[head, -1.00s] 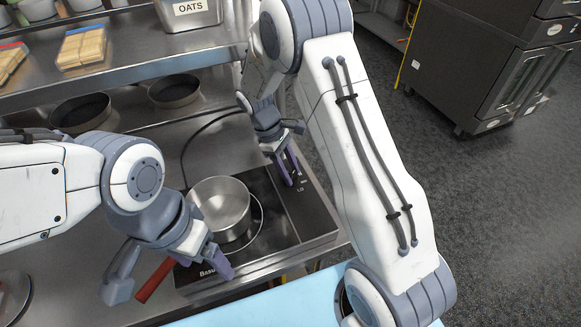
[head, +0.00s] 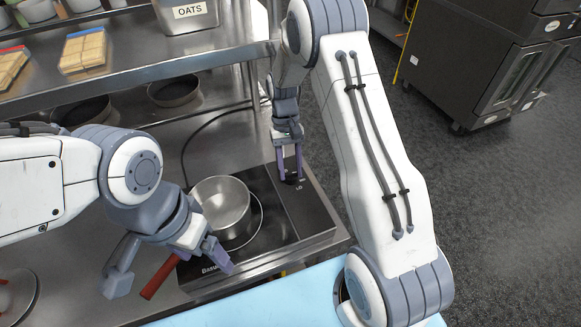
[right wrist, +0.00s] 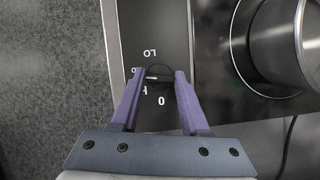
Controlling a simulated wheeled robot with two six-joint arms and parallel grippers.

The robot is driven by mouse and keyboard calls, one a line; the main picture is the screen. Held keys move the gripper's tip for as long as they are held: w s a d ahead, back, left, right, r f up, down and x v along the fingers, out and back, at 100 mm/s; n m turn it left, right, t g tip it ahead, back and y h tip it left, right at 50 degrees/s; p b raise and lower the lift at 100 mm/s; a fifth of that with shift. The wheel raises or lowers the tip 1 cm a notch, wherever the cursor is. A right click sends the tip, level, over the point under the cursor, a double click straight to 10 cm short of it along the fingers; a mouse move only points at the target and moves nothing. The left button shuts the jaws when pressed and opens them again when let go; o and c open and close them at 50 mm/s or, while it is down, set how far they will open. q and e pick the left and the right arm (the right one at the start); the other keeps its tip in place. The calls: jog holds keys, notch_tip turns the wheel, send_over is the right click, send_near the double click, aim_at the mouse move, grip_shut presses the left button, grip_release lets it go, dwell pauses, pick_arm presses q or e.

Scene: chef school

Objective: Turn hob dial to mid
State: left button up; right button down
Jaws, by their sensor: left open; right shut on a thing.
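The hob (head: 315,215) is a black cooktop with a dark round dial (right wrist: 158,73). In the right wrist view, the dial lies between the purple fingers of my right gripper (right wrist: 160,72), which is shut on it. Its white pointer line points left in that view, between the LO mark and the mark beside the 0. In the head view, my right gripper (head: 291,178) reaches down at the hob's control strip and mostly hides the dial. My left gripper (head: 222,258) is open at the hob's front left, close to the red handle (head: 160,279) of a steel pot.
The steel pot (head: 220,205) stands on the hob's ring, left of my right gripper. A steel shelf (head: 130,75) with an OATS bin (head: 188,14) and two round pans below runs behind. Light blue surface (head: 270,298) lies in front; open floor is at right.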

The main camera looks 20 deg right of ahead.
jog(key=shift+d+m+y, duration=0.1)
jog(key=shift+m+y, duration=0.2)
jog(key=shift+m, duration=0.5)
jog(key=shift+c, duration=2)
grip_release()
